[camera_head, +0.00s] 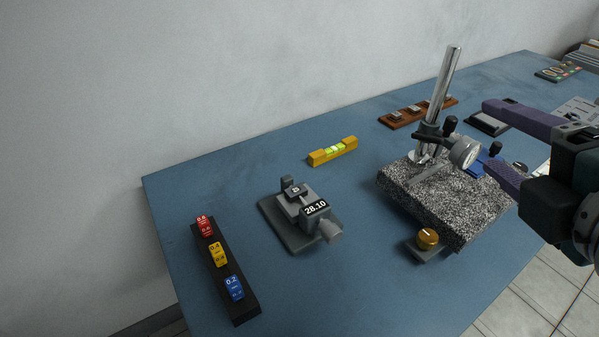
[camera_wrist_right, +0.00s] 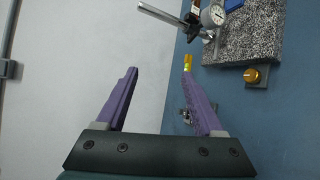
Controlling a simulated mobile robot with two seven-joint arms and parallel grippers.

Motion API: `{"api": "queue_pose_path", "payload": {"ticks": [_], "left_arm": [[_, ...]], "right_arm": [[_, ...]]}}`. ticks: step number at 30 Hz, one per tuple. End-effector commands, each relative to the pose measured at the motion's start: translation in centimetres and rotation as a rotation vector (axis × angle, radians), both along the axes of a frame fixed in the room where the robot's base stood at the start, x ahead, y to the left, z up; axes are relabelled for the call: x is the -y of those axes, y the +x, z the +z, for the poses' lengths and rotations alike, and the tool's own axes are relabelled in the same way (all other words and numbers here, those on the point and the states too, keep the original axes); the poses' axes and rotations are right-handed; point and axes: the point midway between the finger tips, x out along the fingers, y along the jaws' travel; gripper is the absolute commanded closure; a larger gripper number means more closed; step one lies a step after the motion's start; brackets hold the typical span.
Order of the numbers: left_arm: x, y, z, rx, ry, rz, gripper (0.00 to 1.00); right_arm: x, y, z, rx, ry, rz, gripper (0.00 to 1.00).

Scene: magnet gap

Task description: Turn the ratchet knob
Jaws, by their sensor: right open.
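A grey measuring device (camera_head: 298,208) with a display reading 28.10 sits on the blue table. A grey ridged knob (camera_head: 330,232) sticks out of its front right end. A gold round knob (camera_head: 427,238) sits on a small grey block beside the granite block; it also shows in the right wrist view (camera_wrist_right: 252,76). I cannot tell by looks which one is the ratchet knob. My right gripper (camera_head: 488,135) is open and empty, above the right part of the table, apart from both knobs. Its purple fingers are spread in the right wrist view (camera_wrist_right: 160,73). My left gripper is out of view.
The speckled granite block (camera_head: 458,205) carries an upright steel post (camera_head: 441,90) with a dial gauge (camera_head: 464,152), close to my right gripper. A yellow level (camera_head: 333,151) lies behind the measuring device. A dark rack (camera_head: 242,306) with coloured blocks lies left. Table between is clear.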

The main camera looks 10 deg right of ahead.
Motion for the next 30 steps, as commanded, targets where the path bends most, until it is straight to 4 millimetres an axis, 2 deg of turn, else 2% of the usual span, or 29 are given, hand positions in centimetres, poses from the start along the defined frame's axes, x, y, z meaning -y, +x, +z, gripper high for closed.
{"api": "queue_pose_path", "payload": {"ticks": [1, 8, 12, 15, 18, 21, 26, 30], "left_arm": [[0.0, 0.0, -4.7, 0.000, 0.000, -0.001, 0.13], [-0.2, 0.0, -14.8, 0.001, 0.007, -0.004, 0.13], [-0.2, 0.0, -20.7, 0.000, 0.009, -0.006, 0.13], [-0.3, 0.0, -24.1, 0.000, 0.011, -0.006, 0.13], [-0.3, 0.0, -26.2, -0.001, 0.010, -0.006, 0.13], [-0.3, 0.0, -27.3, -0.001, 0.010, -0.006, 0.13], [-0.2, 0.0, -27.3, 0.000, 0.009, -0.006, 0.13], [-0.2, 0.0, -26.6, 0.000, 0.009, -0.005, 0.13]], "right_arm": [[-0.3, 0.5, -4.2, 0.021, -0.093, 0.048, 0.31], [-3.0, 1.9, -12.3, 0.135, -0.569, 0.293, 0.31], [-5.3, 2.1, -17.8, 0.204, -0.855, 0.440, 0.31], [-6.8, 2.0, -21.2, 0.250, -1.031, 0.529, 0.31], [-8.1, 1.8, -23.7, 0.288, -1.161, 0.599, 0.31], [-8.8, 1.6, -25.0, 0.313, -1.242, 0.643, 0.31], [-9.4, 1.9, -25.2, 0.328, -1.285, 0.665, 0.31], [-10.0, 3.6, -24.9, 0.331, -1.285, 0.664, 0.31]]}}
